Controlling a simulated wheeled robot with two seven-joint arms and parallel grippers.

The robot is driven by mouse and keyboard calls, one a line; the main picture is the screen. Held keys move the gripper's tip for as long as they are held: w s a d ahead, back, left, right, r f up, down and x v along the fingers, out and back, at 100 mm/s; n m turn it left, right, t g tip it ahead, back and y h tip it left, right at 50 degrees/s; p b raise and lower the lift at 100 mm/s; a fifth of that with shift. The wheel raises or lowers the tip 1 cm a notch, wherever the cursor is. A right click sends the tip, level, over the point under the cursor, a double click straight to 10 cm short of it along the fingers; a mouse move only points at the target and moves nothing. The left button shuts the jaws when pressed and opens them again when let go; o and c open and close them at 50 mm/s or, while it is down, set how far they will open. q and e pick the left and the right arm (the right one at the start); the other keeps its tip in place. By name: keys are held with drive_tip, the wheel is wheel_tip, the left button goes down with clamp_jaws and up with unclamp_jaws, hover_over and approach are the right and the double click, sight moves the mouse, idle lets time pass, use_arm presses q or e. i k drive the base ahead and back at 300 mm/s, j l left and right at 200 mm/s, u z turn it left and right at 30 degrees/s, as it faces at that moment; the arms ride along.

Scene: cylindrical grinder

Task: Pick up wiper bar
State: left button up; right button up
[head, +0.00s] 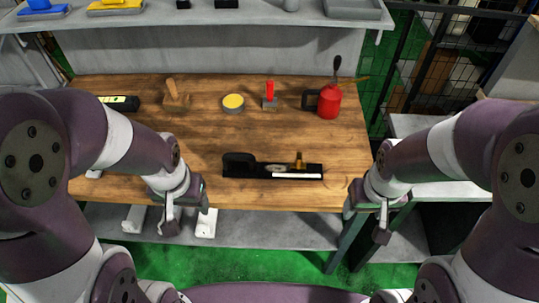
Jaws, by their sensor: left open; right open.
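A long black tool (270,170) lies on the wooden bench near its front edge, between my two grippers. It has a raised left end, a brass-coloured knob and a pale strip along its front right side. I cannot tell for sure whether this tool or its strip is the wiper bar. My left gripper (188,216) is open and empty at the bench's front edge, left of the tool. My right gripper (367,215) is open and empty by the bench's front right corner, right of the tool. Neither touches the tool.
On the wooden bench (260,199), a wooden-handled block (175,100), a yellow-topped tin (233,102), a red-handled tool (270,96) and a red oil can (329,101) stand further back. A grey shelf (255,18) overhangs the back. The bench around the black tool is clear.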

sight(234, 167)
drive_tip(key=j+z, duration=0.1)
drive_tip(key=z, duration=0.25)
drive_tip(key=i+j+z, duration=0.1)
drive_tip(key=z, duration=0.25)
drive_tip(key=j+z, duration=0.1)
drive_tip(key=z, duration=0.25)
drive_tip(key=j+z, duration=0.25)
drive_tip(key=j, duration=0.45)
drive_tip(key=j+z, duration=0.25)
drive_tip(key=j, duration=0.45)
drive_tip(key=k+j+z, duration=0.25)
drive_tip(key=j, duration=0.45)
drive_tip(key=i, duration=0.1)
